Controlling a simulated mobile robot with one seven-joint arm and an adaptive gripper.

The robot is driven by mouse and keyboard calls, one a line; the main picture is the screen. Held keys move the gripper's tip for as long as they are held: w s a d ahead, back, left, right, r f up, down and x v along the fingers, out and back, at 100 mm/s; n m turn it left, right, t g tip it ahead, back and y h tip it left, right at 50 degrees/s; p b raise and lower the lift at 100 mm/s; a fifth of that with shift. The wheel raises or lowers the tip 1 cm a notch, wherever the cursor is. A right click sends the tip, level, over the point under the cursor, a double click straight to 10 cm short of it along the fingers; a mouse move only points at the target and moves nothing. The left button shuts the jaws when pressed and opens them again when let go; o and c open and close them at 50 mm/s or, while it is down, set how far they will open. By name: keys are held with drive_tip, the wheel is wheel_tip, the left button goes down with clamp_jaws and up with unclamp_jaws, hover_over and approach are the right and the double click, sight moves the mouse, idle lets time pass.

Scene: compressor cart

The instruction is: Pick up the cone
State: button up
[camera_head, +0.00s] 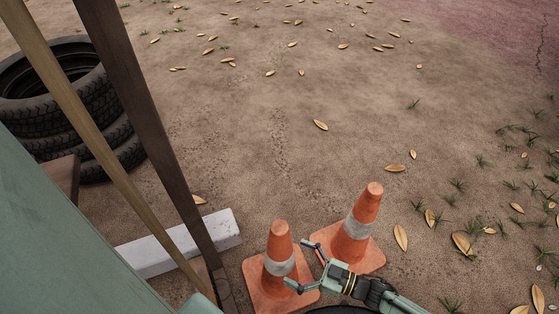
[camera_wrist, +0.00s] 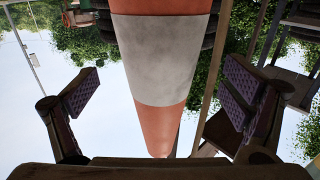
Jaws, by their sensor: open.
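Two orange cones with pale grey bands stand upright on the dirt, side by side on square orange bases. The left cone (camera_head: 279,240) is nearer, and the right cone (camera_head: 369,203) is a little farther back. My gripper (camera_head: 298,264) reaches in from the lower right, open, with one finger on the far side and one on the near side of the left cone. In the wrist view a cone (camera_wrist: 160,60) appears upside down between the spread fingers of my gripper (camera_wrist: 163,92), with visible gaps on both sides. The fingers hide part of the left cone's base.
A pale concrete block (camera_head: 165,251) lies just left of the cones. Stacked tyres (camera_head: 85,105), two slanting posts (camera_head: 125,85) and a green panel (camera_head: 60,240) fill the left side. Open dirt with scattered leaves lies behind and right of the cones.

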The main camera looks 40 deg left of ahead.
drive_tip(key=x, duration=0.5)
drive_tip(key=shift+a, duration=0.2)
drive_tip(key=shift+c, duration=0.6)
drive_tip(key=c, duration=1.9)
drive_tip(key=shift+r, duration=0.15)
drive_tip(key=shift+c, duration=0.4)
